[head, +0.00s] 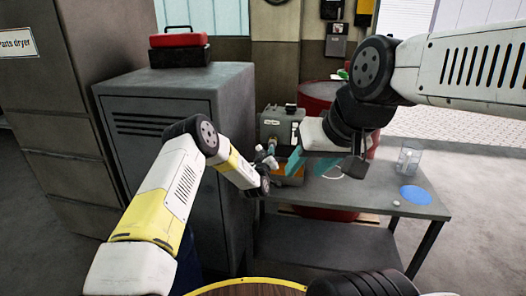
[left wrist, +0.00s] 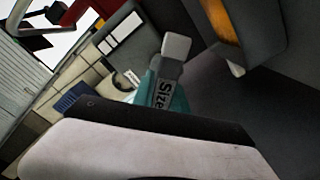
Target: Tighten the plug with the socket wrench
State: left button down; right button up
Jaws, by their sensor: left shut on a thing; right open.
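My left gripper (head: 271,148) is at the front of a grey machine (head: 270,122) in the head view, small and partly hidden by its own wrist. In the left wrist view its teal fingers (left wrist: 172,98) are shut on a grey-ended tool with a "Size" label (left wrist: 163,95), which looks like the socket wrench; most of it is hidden. My right gripper (head: 309,162) is open, its teal fingers apart, above the bench just right of the machine. The plug cannot be made out in either view, and whether the tool touches the machine cannot be told.
The grey bench (head: 436,207) carries a clear beaker (head: 409,158), a blue disc (head: 415,195) and a small white piece (head: 396,203). A grey cabinet (head: 180,120) stands close on the left, a red toolbox (head: 180,40) on top. A red drum (head: 318,90) stands behind the bench.

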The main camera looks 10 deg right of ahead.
pick_arm(q)
jog(key=n, duration=0.5)
jog(key=shift+a, duration=0.1)
jog(key=n, duration=0.5)
jog(key=shift+r, duration=0.1)
jog(key=shift+w, duration=0.15)
